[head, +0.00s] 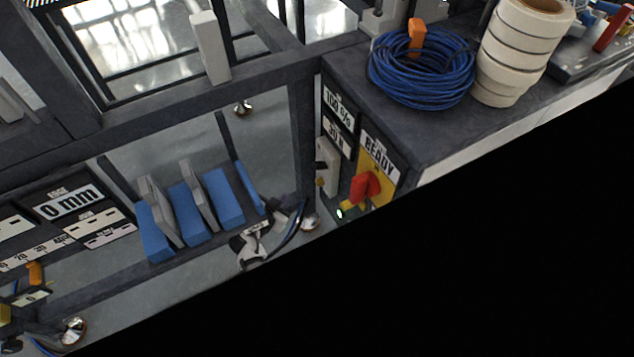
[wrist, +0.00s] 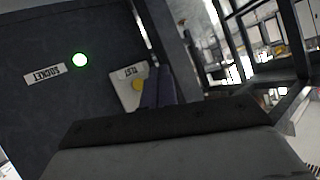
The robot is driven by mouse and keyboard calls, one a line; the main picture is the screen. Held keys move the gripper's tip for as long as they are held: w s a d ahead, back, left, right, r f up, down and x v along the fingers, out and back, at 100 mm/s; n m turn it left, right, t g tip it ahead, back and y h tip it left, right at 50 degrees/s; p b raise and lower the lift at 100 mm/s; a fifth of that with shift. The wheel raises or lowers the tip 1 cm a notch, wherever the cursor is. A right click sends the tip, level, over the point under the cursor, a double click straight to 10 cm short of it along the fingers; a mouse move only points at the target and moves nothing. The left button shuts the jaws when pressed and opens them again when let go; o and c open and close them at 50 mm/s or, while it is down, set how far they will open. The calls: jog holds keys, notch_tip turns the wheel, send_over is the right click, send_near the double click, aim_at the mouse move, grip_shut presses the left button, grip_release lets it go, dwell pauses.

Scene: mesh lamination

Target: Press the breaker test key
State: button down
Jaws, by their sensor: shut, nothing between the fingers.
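In the wrist view, a white plate (wrist: 123,78) with an upside-down TEST label sits on a dark panel. The yellow round test key (wrist: 138,85) is on this plate. My gripper (wrist: 160,80) is shut and empty, with its dark fingers just right of the key. The fingers overlap the plate's right edge in the picture. I cannot tell whether they touch the plate or the key.
In the head view, a red rotary switch (head: 365,187) on a yellow plate is on the end of a dark bench (head: 345,75). A blue cable coil (head: 421,75) and a stack of cream rolls (head: 515,50) lie on top. Blue and grey slabs (head: 190,210) stand at left.

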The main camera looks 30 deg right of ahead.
jog(key=d+p, duration=0.1)
jog(key=d, duration=0.7)
jog(key=shift+w+d, duration=0.15)
jog(key=shift+d, duration=0.1)
dwell(1.8)
jog(key=shift+d, duration=0.3)
jog(key=shift+d, duration=0.55)
dwell(0.8)
jog(key=shift+a, duration=0.1)
jog(key=shift+a+b, duration=0.55)
jog(key=shift+a, duration=0.3)
